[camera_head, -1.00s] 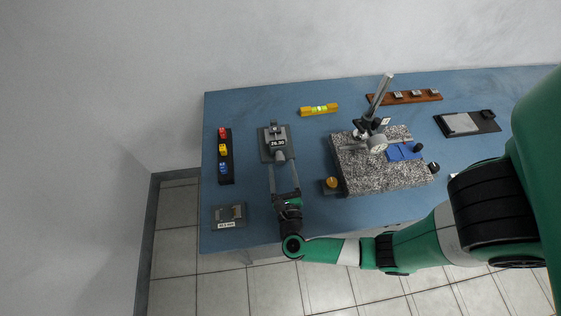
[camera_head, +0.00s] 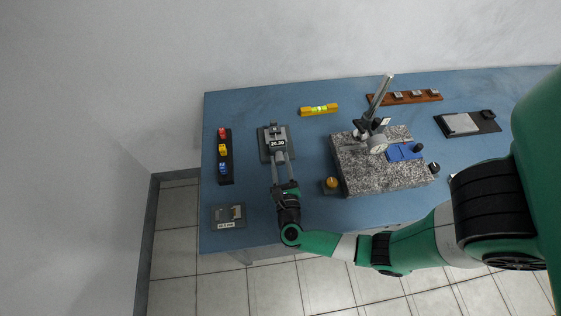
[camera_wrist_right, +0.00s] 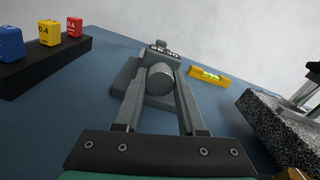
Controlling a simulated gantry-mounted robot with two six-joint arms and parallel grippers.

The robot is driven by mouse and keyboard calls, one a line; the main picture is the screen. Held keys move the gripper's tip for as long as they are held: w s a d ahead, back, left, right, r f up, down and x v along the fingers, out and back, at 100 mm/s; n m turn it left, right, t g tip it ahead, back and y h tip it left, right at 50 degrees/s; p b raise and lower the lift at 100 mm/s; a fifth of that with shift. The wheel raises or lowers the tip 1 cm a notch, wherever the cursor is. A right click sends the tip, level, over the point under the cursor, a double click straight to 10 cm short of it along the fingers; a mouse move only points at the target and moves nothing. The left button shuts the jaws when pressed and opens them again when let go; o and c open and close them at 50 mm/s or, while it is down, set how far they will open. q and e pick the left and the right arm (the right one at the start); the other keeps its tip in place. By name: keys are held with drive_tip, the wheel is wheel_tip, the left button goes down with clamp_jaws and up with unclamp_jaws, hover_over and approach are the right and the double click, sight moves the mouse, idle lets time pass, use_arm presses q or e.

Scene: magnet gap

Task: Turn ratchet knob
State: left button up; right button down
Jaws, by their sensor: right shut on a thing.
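The grey ratchet knob (camera_wrist_right: 160,77) faces me in the right wrist view, on the front of a grey device with a number display (camera_wrist_right: 165,50). In the head view the device (camera_head: 266,149) stands on a dark plate toward the left of the table. My right gripper (camera_head: 281,157) reaches it from the front edge. Its two long fingers lie on either side of the knob and are shut on it, as the right wrist view (camera_wrist_right: 161,83) also shows. The knob is mostly hidden in the head view. My left gripper is not in view.
A rack with red, yellow and blue blocks (camera_head: 223,150) stands left of the device. A grey labelled block (camera_head: 229,216) lies at the front left. A yellow level (camera_head: 319,109) lies behind. A granite plate (camera_head: 370,180) with a dial stand is to the right.

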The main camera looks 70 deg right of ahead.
drive_tip(key=shift+n, duration=0.4)
drive_tip(key=n+p, duration=0.1)
drive_tip(key=n, duration=0.2)
drive_tip(key=shift+s+n+p, duration=0.1)
drive_tip(key=shift+n+p, duration=0.65)
drive_tip(key=shift+n, duration=0.85)
drive_tip(key=shift+f, duration=0.1)
drive_tip(key=c, duration=0.5)
unclamp_jaws()
